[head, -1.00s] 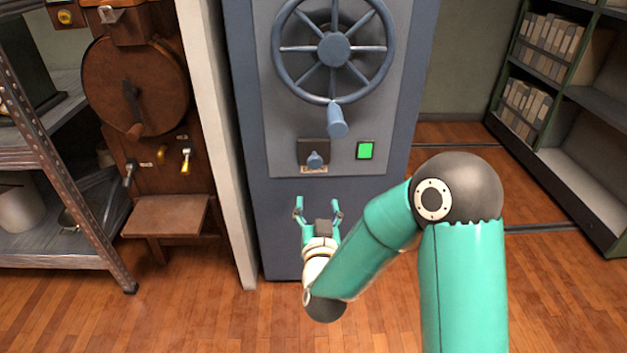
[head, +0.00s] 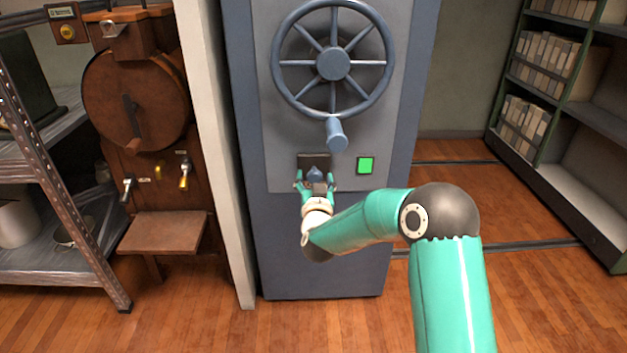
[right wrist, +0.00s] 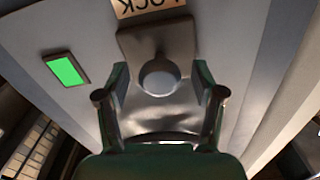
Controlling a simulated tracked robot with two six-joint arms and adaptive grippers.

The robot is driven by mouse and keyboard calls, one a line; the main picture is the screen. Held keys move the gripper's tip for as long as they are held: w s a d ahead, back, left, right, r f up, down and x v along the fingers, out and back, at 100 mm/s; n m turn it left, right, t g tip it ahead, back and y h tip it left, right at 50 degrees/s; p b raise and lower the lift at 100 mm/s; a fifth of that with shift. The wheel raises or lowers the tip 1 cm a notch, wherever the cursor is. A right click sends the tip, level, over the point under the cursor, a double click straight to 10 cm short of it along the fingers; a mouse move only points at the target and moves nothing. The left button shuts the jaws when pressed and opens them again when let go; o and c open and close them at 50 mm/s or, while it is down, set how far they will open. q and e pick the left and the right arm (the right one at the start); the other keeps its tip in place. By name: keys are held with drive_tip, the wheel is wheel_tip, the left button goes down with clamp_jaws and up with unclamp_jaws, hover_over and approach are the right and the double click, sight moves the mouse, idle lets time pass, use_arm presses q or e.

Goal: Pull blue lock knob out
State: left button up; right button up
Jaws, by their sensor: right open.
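The blue lock knob (head: 315,173) sits on a dark square plate (head: 308,160) low on the grey-blue cabinet front, under the wheel. In the right wrist view the knob (right wrist: 159,77) shows as a round end on its plate, below an upside-down label reading LOCK (right wrist: 148,6). My right gripper (head: 316,184) is open at the knob, with one finger on each side of it. In the right wrist view the fingers (right wrist: 160,97) stand apart with a gap between each and the knob; I cannot tell whether they touch the plate. My left gripper is not in view.
A large spoked handwheel (head: 333,64) with a protruding handle (head: 337,134) is above the knob. A lit green square (head: 365,165) is to its right. A wooden machine (head: 135,95) and metal shelf (head: 70,190) stand left; floor is clear at right.

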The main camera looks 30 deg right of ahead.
drive_tip(key=shift+w+d, duration=0.25)
drive_tip(key=shift+w, duration=0.15)
clamp_jaws()
